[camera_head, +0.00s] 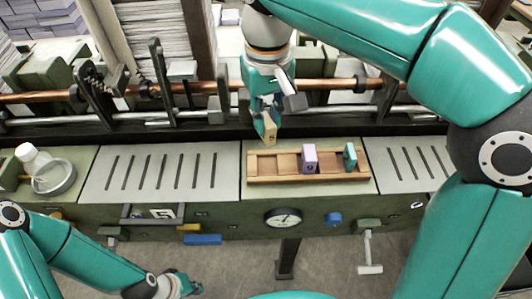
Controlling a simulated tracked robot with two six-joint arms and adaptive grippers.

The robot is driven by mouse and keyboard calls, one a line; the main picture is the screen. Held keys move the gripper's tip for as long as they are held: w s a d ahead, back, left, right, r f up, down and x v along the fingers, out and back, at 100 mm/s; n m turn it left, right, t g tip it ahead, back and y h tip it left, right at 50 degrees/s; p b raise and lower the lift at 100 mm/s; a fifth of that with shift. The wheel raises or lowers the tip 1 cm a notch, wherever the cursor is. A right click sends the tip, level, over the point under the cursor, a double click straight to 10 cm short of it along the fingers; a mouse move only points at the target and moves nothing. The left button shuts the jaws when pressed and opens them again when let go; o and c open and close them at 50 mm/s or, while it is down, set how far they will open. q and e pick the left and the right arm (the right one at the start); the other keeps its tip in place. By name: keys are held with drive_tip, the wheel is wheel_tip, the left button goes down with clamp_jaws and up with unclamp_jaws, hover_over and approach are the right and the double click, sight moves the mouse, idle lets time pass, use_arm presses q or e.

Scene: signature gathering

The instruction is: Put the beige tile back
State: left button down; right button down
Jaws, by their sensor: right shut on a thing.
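The beige tile (270,132) is held upright between the fingers of my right gripper (267,122). It is at the back left of the wooden rack (250,181) and looks raised above it. A lilac tile (309,159) stands near the middle of the rack. A teal tile (350,158) stands toward its right end. The slots on the left of the rack look empty. My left gripper (187,286) is low at the bottom left, in front of the machine and away from the rack; its fingers are too small to judge.
A slotted grey plate (150,174) lies left of the rack, another (412,164) right of it. A copper rod (320,84) runs behind my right gripper. A white bottle (34,158) and round dish (54,178) are at far left. A gauge (284,218) is on the front panel.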

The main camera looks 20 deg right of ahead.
wheel_tip(320, 180, down, 10)
drive_tip(key=shift+s+r+b, duration=0.1)
drive_tip(key=shift+r+b, duration=0.15)
drive_tip(key=shift+b, duration=0.2)
drive_tip(key=shift+f, duration=0.15)
drive_tip(key=c, duration=1.1)
unclamp_jaws()
drive_tip(key=shift+o, duration=0.2)
wheel_tip(320, 180, up, 12)
drive_tip(key=shift+r+p, duration=0.2)
drive_tip(key=shift+p, duration=0.7)
